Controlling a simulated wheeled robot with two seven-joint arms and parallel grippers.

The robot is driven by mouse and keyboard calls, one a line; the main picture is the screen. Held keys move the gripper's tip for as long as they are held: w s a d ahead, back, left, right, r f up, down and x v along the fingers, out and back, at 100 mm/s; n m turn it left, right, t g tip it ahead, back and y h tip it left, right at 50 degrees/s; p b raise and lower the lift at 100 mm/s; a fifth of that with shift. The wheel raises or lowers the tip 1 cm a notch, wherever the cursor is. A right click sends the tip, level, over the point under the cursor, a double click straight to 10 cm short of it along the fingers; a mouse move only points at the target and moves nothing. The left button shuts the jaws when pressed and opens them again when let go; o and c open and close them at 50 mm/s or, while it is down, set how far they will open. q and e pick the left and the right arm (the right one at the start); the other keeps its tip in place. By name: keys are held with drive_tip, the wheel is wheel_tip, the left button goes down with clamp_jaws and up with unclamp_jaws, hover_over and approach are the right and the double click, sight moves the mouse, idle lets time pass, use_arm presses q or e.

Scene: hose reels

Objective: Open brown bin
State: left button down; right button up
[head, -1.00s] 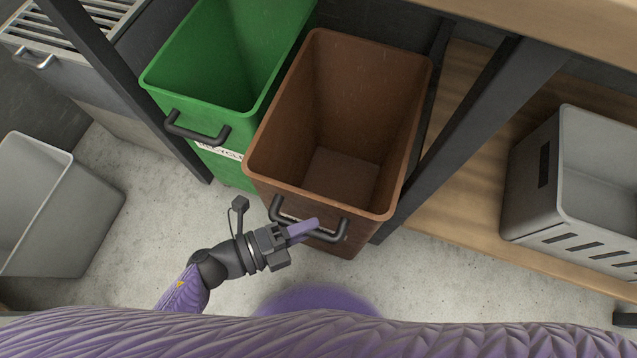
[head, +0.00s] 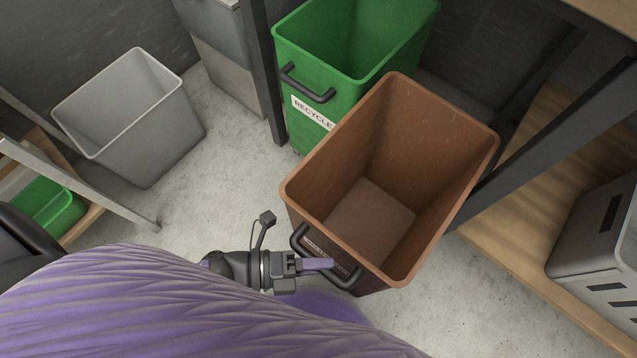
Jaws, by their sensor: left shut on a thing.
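The brown bin (head: 330,175) stands open-topped in the head view, right of centre, and looks empty inside. It sticks out in front of the green bin and the dark frame. Its dark handle (head: 299,238) is on the front wall, facing me. My left gripper (head: 318,264) is shut on this handle, with its purple fingers across the bar. My right gripper is not in view.
The green recycle bin (head: 292,76) stands behind and left of the brown bin. A grey bin (head: 165,140) stands at the left on the concrete floor. A wooden shelf (head: 510,240) with a grey crate (head: 590,237) lies at the right. Floor between the grey and brown bins is clear.

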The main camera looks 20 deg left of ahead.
use_arm(q)
drive_tip(key=c, duration=0.5)
unclamp_jaws()
drive_tip(key=shift+c, duration=0.2)
drive_tip(key=p+v, duration=0.2)
drive_tip(key=v, duration=0.8)
